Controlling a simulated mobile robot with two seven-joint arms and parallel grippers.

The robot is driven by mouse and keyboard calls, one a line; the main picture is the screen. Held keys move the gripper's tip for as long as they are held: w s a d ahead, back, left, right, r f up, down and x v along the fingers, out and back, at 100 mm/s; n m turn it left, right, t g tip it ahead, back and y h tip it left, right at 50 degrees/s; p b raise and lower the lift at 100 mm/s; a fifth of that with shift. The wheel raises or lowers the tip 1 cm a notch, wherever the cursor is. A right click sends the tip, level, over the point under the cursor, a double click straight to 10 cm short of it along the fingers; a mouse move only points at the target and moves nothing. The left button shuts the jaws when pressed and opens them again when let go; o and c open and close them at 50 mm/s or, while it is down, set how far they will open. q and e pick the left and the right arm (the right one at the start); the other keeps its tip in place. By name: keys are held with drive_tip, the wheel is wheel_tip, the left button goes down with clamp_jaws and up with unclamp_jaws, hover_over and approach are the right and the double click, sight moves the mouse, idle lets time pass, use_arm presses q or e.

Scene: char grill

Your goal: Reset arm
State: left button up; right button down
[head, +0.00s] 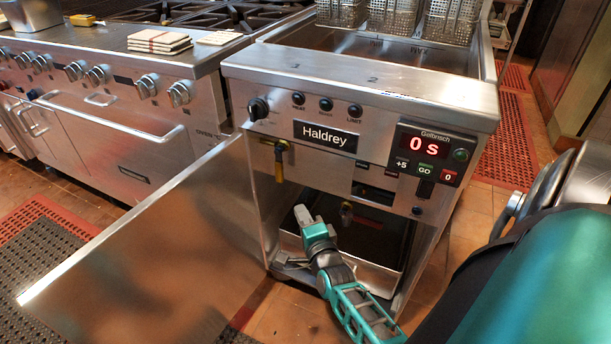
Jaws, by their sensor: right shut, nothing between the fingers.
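My right gripper (302,213) is shut and empty. It is at the open lower cabinet of the fryer (285,120), just below the front panel and toward the left side of the opening. My teal right forearm reaches up to it from the bottom of the picture. I cannot tell how far inside the opening the fingertips are. My left gripper is not in view.
The fryer's steel door (160,245) stands swung open to the left. A yellow-handled valve (281,160) hangs above the opening. Fryer baskets (395,15) stand at the back. A range (130,85) is on the left. A red mat (510,140) lies at right.

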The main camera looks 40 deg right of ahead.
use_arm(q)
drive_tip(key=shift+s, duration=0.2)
use_arm(e)
drive_tip(key=shift+s+a, duration=0.15)
drive_tip(key=shift+s, duration=0.1)
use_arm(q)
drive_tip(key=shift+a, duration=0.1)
